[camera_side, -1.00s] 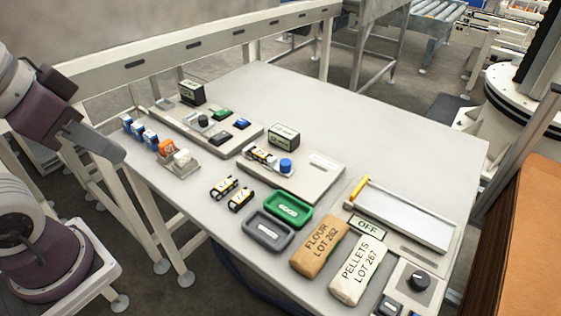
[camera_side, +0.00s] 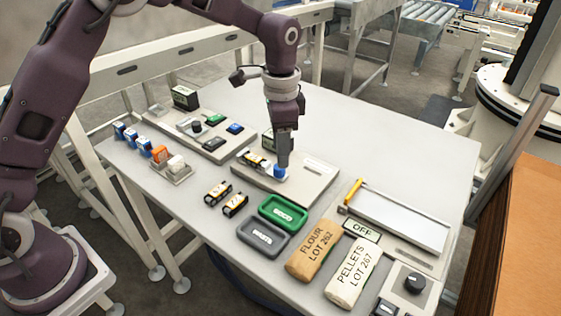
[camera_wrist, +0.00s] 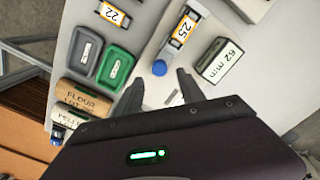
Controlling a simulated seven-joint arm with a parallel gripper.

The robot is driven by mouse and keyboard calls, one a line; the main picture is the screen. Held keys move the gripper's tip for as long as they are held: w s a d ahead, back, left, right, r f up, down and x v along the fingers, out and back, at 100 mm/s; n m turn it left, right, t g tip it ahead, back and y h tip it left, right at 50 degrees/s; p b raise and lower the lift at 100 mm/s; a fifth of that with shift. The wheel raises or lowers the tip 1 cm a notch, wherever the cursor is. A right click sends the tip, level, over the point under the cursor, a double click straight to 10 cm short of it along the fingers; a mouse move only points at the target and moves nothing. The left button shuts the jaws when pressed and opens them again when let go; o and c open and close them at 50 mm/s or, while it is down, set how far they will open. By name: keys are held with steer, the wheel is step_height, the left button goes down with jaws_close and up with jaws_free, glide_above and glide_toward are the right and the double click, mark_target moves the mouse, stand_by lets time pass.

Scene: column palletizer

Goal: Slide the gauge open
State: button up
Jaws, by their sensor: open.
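The gauge is a pale base plate (camera_side: 312,190) with a small display box (camera_wrist: 222,60), which reads 62 mm in the wrist view, and a blue knob (camera_side: 280,173). A black and yellow block marked 25 (camera_wrist: 184,28) lies on the plate in line with the knob. My gripper (camera_side: 282,164) points down at the knob and partly hides the display box in the side view. In the wrist view, my gripper (camera_wrist: 160,76) is open, with its fingertips on either side of the blue knob (camera_wrist: 160,68). Contact with the knob cannot be told.
Two loose black and yellow blocks (camera_side: 235,205), a green tray (camera_side: 301,213) and a grey tray (camera_side: 246,233) lie in front of the gauge. Two bags (camera_side: 314,251) and a slide with a yellow handle (camera_side: 349,195) are to the right.

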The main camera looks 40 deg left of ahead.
mark_target(275, 169)
step_height(275, 169, down, 4)
steer(key=shift+f, duration=0.25)
jaws_close()
stand_by(1.3)
